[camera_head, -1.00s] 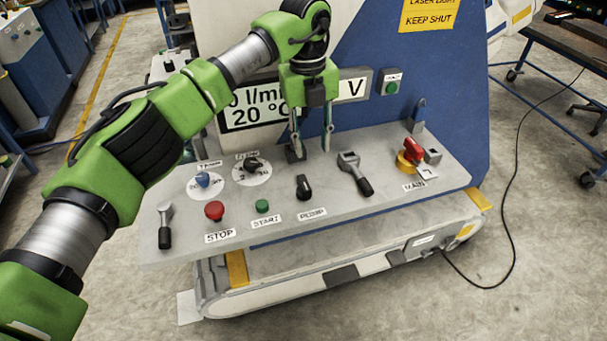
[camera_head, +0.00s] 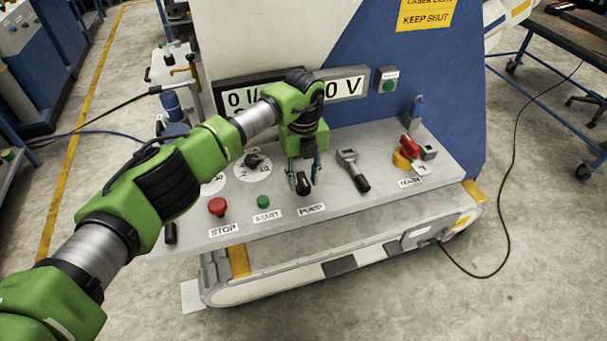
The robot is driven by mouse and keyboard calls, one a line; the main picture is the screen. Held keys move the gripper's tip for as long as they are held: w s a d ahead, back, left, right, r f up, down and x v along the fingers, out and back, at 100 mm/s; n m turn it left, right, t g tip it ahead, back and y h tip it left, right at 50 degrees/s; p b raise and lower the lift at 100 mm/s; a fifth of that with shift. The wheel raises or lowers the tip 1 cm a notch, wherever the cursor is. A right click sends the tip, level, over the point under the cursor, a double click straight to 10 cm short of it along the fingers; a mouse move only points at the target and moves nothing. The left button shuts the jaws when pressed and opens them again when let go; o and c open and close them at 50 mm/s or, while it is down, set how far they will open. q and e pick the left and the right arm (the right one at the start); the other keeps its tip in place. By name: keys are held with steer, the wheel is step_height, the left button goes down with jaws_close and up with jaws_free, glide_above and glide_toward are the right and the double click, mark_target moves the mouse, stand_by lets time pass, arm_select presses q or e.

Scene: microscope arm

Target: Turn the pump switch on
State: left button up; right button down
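The pump switch (camera_head: 304,189) is a small black knob on the sloping grey panel, just above the PUMP label (camera_head: 311,209) in the head view. My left gripper (camera_head: 304,183) points down over it, with one finger on each side of the knob. The fingers stand apart, somewhat closer together than before; whether they touch the knob I cannot tell. The upper part of the switch is partly hidden by the gripper. My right gripper is not in view.
Left of the switch are the green START button (camera_head: 263,201) and red STOP button (camera_head: 217,206). A grey-and-black lever (camera_head: 353,171) stands close on the right. The red main switch (camera_head: 409,147) is farther right. My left arm hides the panel's left part.

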arm_select(q)
steer(key=shift+f, duration=0.15)
jaws_close()
